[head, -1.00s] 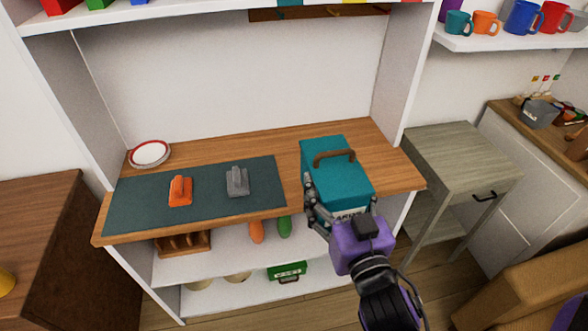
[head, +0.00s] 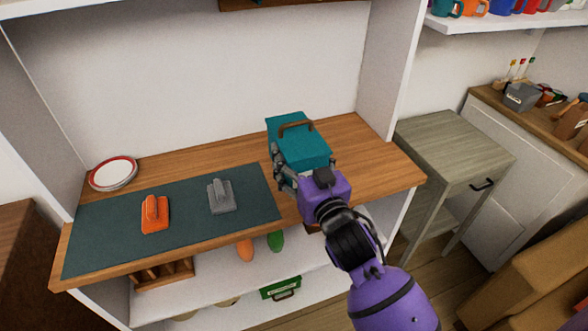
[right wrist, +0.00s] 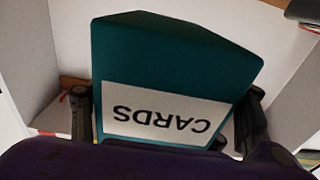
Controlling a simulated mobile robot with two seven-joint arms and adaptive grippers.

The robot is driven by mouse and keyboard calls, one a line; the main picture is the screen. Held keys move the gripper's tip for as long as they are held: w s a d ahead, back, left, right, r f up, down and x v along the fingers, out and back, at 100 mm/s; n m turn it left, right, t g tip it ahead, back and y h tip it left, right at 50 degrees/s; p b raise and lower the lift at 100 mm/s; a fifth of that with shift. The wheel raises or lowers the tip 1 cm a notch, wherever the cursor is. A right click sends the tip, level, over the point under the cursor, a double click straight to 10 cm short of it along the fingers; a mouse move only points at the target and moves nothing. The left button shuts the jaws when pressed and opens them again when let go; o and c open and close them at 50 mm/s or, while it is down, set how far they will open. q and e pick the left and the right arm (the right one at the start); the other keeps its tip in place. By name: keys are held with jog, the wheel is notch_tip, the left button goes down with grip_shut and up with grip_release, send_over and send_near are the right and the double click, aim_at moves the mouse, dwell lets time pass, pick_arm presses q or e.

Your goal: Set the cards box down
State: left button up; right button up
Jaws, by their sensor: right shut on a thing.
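The cards box (head: 298,146) is teal with a brown handle on its lid. My right gripper (head: 304,172) is shut on it, one finger on each side, over the right part of the wooden shelf board (head: 365,160). In the right wrist view, the box (right wrist: 165,60) fills the middle, its white CARDS label appearing upside down between the two fingers. The underside is hidden, so I cannot tell whether it touches the board. My left gripper is not in view.
A dark mat (head: 110,235) left of the box holds an orange tool (head: 155,215) and a grey tool (head: 221,197). A red-rimmed plate (head: 113,173) lies at the back left. Bare board lies right of the box. A grey-green side table (head: 455,145) stands to the right.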

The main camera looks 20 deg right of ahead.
jog(key=w+f, duration=0.1)
jog(key=w, duration=0.1)
jog(key=w+f, duration=0.1)
jog(key=f, duration=0.1)
jog(key=w+d+f, duration=0.1)
jog(key=w+f, duration=0.1)
jog(key=shift+w+f+b, duration=0.25)
jog(key=shift+w+b, duration=0.05)
jog(key=shift+b, duration=0.1)
jog(key=shift+w+f, duration=0.6)
jog(key=shift+f, duration=0.05)
notch_tip(320, 180, down, 3)
jog(key=shift+r+b, duration=0.15)
jog(key=shift+b, duration=0.2)
jog(key=shift+f, duration=0.3)
jog(key=o, duration=1.6)
jog(key=shift+o, duration=0.2)
